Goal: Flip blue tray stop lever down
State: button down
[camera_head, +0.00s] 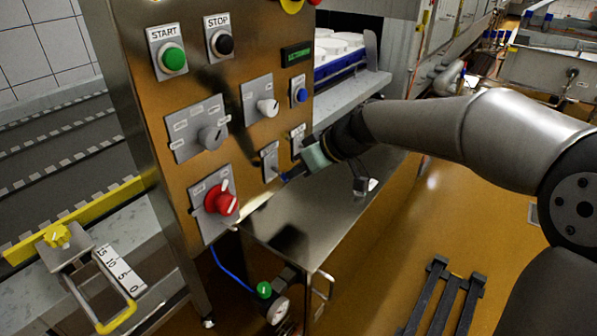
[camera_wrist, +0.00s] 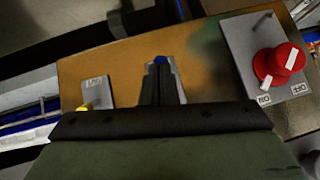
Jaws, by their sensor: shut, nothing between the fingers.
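The blue lever (camera_head: 284,178) sits on a small grey plate (camera_head: 270,160) low on the right side of the steel control panel. In the wrist view the blue lever tip (camera_wrist: 160,59) shows just beyond my fingertips. My gripper (camera_wrist: 161,74) is shut and empty, its dark fingers together in front of the plate and hiding most of the lever. In the head view my gripper (camera_head: 294,173) reaches in from the right at the lever. I cannot tell whether the fingers touch the lever or which way it points.
A neighbouring plate (camera_wrist: 96,92) carries a yellow lever. The red rotary switch (camera_head: 221,199) is left of my gripper. A blue button (camera_head: 301,95) and a white knob (camera_head: 268,107) are above. White moulds (camera_head: 340,43) stand behind the panel. The floor at right is mostly open.

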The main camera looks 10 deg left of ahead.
jog(key=shift+r, duration=0.1)
jog(key=shift+r+p, duration=0.4)
jog(key=shift+r, duration=0.35)
jog(key=s+d+r, duration=0.3)
jog(key=d+r, duration=0.1)
jog(key=d, duration=0.4)
jog(key=shift+d+r, duration=0.25)
jog(key=shift+s+p, duration=0.1)
jog(key=shift+p, duration=0.2)
